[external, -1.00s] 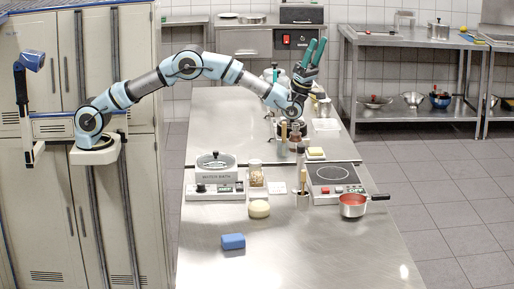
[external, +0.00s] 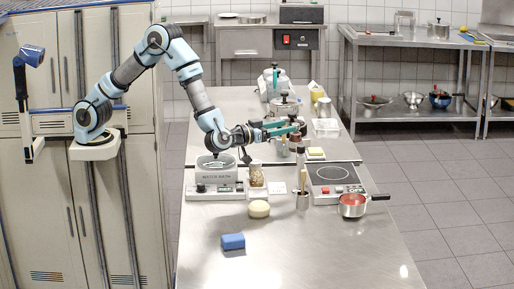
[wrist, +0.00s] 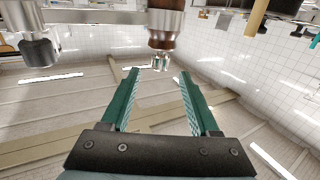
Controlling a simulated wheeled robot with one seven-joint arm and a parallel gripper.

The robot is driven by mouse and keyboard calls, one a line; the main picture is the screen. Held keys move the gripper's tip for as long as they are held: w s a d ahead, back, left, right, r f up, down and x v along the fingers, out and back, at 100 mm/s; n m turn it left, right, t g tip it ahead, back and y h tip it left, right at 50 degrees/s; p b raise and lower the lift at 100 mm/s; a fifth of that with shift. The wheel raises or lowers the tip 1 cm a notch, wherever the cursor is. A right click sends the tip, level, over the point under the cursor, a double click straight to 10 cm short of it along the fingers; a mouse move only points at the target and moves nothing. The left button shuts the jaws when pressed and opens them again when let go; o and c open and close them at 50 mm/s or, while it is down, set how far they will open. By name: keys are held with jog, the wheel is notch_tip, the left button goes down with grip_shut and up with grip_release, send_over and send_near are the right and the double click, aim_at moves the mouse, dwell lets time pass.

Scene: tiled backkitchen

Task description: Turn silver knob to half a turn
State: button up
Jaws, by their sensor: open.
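My gripper (external: 299,128) reaches sideways to the right over the middle of the worktop, above the water bath's right side. In the wrist view my gripper (wrist: 158,74) is open, its two green fingers apart. A brown cylinder (wrist: 165,25) with a small silver end piece (wrist: 160,62) hangs into the picture from above. The silver end piece appears between or just beyond the fingertips; I cannot tell its depth or any contact. I cannot tell which silver part is the knob.
The water bath (external: 217,190) stands below my wrist. The hot plate (external: 332,175) and a saucepan of red contents (external: 352,206) are to the right. A jar (external: 256,173), a tool holder (external: 302,200), a round pale object (external: 259,209) and a blue block (external: 233,241) are nearby. The front worktop is mostly clear.

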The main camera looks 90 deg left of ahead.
jog(key=p+x, duration=0.2)
jog(key=x, duration=0.6)
grip_shut()
dwell(0.4)
